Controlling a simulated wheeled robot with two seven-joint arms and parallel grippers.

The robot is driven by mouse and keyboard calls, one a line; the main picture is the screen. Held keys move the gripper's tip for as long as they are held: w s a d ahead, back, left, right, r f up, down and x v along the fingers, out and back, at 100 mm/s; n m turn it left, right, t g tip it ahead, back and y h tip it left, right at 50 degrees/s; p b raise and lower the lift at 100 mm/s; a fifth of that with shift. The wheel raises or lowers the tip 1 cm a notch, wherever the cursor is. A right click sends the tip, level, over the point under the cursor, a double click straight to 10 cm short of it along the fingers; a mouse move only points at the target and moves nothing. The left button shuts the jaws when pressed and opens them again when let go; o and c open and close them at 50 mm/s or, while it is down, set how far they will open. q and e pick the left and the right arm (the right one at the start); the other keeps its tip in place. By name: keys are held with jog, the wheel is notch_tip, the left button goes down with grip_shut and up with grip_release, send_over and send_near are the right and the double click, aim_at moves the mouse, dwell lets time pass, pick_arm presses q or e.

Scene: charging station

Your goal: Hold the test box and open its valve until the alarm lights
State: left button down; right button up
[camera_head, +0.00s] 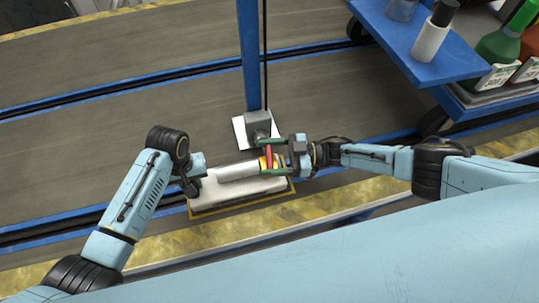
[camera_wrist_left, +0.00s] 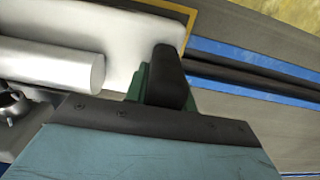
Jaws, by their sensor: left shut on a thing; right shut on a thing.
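The test box (camera_head: 240,194) is a pale, flat-based unit with a white cylinder along its top and a yellow border. Its pale body also shows in the left wrist view (camera_wrist_left: 125,40). My left gripper (camera_head: 195,181) is at the box's left end, shut on its edge; one green-and-black finger shows close up in the left wrist view (camera_wrist_left: 165,78). A red part (camera_head: 268,153), seemingly the valve, is at the cylinder's right end near a yellow piece. My right gripper (camera_head: 272,158), with green fingers, is shut on it. I cannot make out a lit alarm.
A blue post (camera_head: 249,55) with a grey block (camera_head: 259,122) at its foot stands just behind the box. A blue cart (camera_head: 415,45) with bottles is at the upper right. Blue rails and a yellow-worn edge cross the floor. The grey floor at left is clear.

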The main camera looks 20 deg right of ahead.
jog(key=shift+r, duration=0.1)
dwell(0.4)
jog(key=o, duration=1)
jog(key=d, duration=0.4)
jog(key=s+d, duration=0.1)
jog(key=d, duration=0.3)
jog(key=s+d, duration=0.1)
jog(key=d, duration=0.2)
jog(key=shift+d, duration=0.4)
